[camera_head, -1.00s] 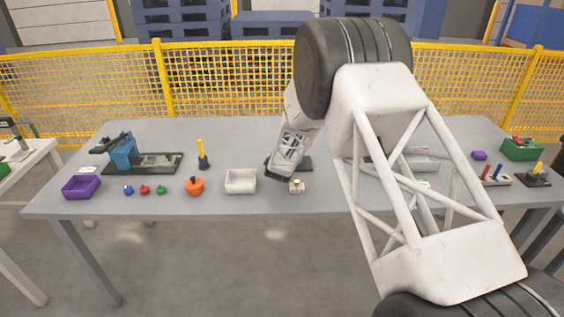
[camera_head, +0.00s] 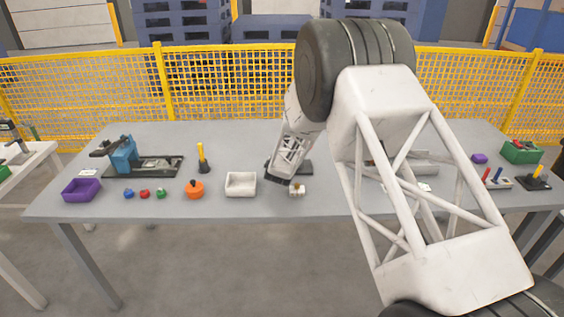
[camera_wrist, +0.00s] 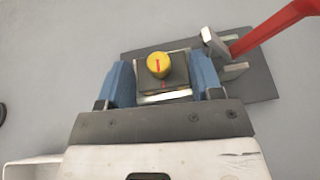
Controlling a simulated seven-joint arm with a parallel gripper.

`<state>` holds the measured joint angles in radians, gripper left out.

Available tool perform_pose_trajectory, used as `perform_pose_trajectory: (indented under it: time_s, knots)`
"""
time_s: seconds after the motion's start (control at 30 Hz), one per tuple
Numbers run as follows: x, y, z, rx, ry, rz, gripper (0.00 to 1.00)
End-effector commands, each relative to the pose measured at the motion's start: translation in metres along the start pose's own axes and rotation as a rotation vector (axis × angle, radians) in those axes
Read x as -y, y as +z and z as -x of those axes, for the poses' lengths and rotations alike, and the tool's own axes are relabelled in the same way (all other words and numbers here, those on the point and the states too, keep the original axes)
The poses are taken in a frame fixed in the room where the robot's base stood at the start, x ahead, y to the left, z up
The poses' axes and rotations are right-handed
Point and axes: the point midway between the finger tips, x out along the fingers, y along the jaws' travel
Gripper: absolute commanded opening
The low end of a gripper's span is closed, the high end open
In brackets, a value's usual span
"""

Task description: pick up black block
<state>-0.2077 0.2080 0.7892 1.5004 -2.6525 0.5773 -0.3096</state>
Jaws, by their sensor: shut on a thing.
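My gripper (camera_wrist: 163,82) has blue fingers on both sides of a dark block (camera_wrist: 178,76) in the wrist view and is shut on it. A round yellow knob (camera_wrist: 159,64) with a red mark shows at the block's top, and a pale strip lies along its near edge. In the head view my gripper (camera_head: 278,174) is low over the table, and its fingertips are hard to make out. The held block cannot be told apart there.
A dark plate (camera_wrist: 262,88) lies by the block, with a red-handled tool (camera_wrist: 270,30) close to the right finger. In the head view a white tray (camera_head: 240,193) stands left of my gripper. A small pale part (camera_head: 297,190) stands just in front.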

Motion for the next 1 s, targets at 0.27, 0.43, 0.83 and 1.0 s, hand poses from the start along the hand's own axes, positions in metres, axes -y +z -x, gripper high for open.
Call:
perform_pose_trajectory:
  time_s: [0.27, 0.43, 0.83, 1.0]
  knots:
    - [0.000, 0.006, 0.024, -0.002, 0.001, 0.001, 0.08]
    - [0.000, 0.007, 0.046, -0.001, 0.001, 0.001, 0.08]
    - [0.000, 0.013, 0.106, -0.002, 0.001, 0.000, 0.08]
    - [0.000, 0.014, 0.127, -0.002, 0.001, 0.000, 0.08]
